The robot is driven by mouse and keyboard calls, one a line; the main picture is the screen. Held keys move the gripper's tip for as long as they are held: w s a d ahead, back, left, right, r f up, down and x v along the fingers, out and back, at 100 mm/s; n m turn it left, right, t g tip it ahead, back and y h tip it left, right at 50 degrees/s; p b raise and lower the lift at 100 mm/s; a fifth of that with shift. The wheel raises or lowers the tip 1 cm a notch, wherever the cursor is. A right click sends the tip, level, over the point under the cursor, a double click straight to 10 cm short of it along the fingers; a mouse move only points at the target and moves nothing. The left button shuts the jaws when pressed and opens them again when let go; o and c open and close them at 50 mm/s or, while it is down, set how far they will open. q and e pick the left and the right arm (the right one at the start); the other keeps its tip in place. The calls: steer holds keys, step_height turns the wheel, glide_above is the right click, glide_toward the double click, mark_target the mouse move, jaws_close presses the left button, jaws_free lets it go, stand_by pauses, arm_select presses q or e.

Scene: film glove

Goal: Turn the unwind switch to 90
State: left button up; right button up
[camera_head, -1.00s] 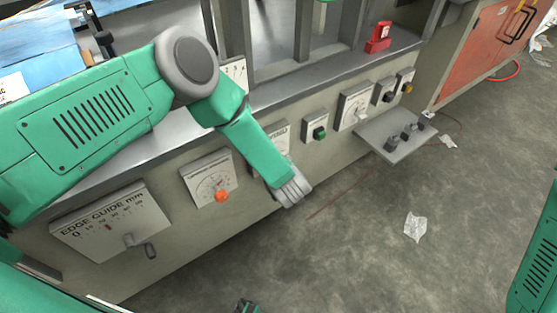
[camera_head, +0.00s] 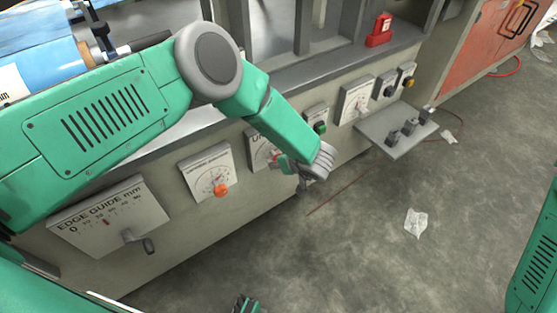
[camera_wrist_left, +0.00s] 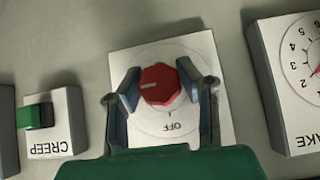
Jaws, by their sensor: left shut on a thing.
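The unwind switch is a red knob (camera_wrist_left: 160,85) on a white square plate (camera_wrist_left: 178,48) marked OFF, seen in the left wrist view. The white mark on the knob points to the left of that picture, and OFF reads upside down below the knob. My left gripper (camera_wrist_left: 162,88) has one finger on each side of the red knob and is shut on it.
A CREEP switch (camera_wrist_left: 40,117) with a green button and a dial box (camera_wrist_left: 290,85) flank the plate. A small shelf (camera_head: 385,138) juts out at right.

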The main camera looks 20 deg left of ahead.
arm_select(q)
steer(key=shift+s+d+f, duration=0.2)
steer(key=shift+s+d, duration=0.05)
steer(key=shift+d, duration=0.1)
steer(key=o, duration=1.2)
steer(key=shift+w+r, duration=0.15)
steer(key=shift+r, duration=0.1)
steer(key=shift+d+r, duration=0.1)
steer(key=shift+r, duration=0.15)
steer(key=v, duration=1.1)
steer(key=shift+s+d, duration=0.2)
